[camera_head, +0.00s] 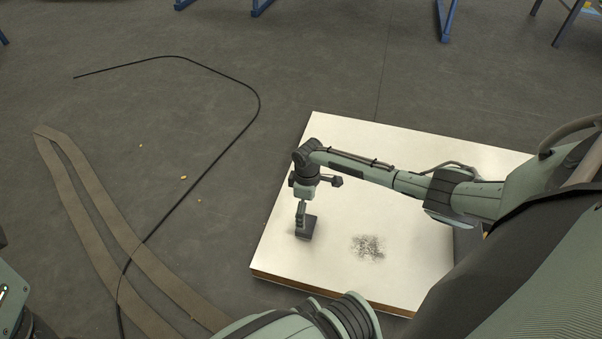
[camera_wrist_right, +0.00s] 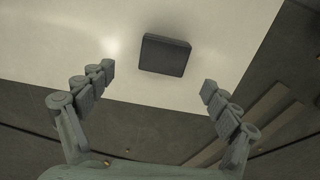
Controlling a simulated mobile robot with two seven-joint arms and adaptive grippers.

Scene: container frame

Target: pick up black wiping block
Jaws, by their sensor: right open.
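The black wiping block (camera_head: 309,228) rests on the white board (camera_head: 410,275), near its left edge. In the right wrist view the block (camera_wrist_right: 165,55) lies flat on the white surface, ahead of the fingertips. My right gripper (camera_head: 301,211) points down at the block in the head view and overlaps part of it. In the wrist view the right gripper (camera_wrist_right: 158,80) is open, its fingers wide apart with nothing between them. The block's height gap to the fingers is hard to judge. My left gripper is not in view.
A dark speckled smudge (camera_head: 368,247) marks the board right of the block. A black cable (camera_head: 225,150) and a brown flat strip (camera_head: 95,205) lie on the grey floor at left. Blue legs (camera_head: 446,20) stand at the back. The board around the block is otherwise clear.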

